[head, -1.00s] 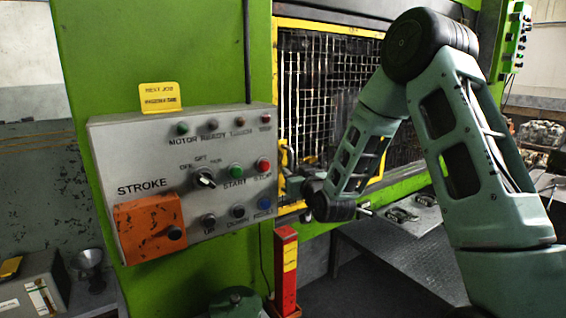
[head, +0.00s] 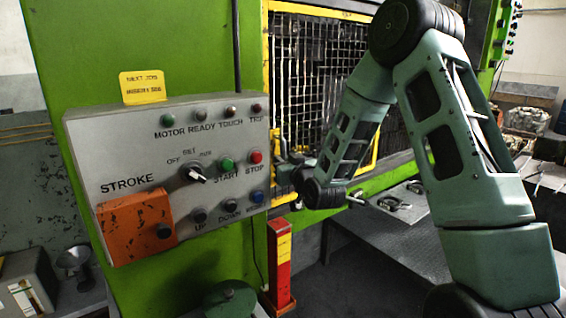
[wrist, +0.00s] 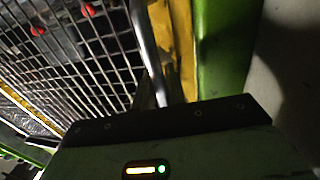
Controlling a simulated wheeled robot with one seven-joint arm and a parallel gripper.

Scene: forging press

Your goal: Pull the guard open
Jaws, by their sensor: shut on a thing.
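The guard (head: 302,75) is a wire mesh panel in a yellow frame, on the front of the green press. It fills the opening right of the control box, and my arm covers part of it. My gripper (head: 284,174) is at the guard's lower left edge, partly hidden behind the control box. In the wrist view, a grey upright bar, the guard's handle (wrist: 147,45), runs down to my gripper beside the yellow frame edge. My gripper is shut on this handle.
The grey control box (head: 130,160) with buttons and an orange cover stands close left of my gripper. A red and yellow post (head: 279,265) stands below it. A metal table (head: 400,235) with loose parts is at the right. Dark floor lies between them.

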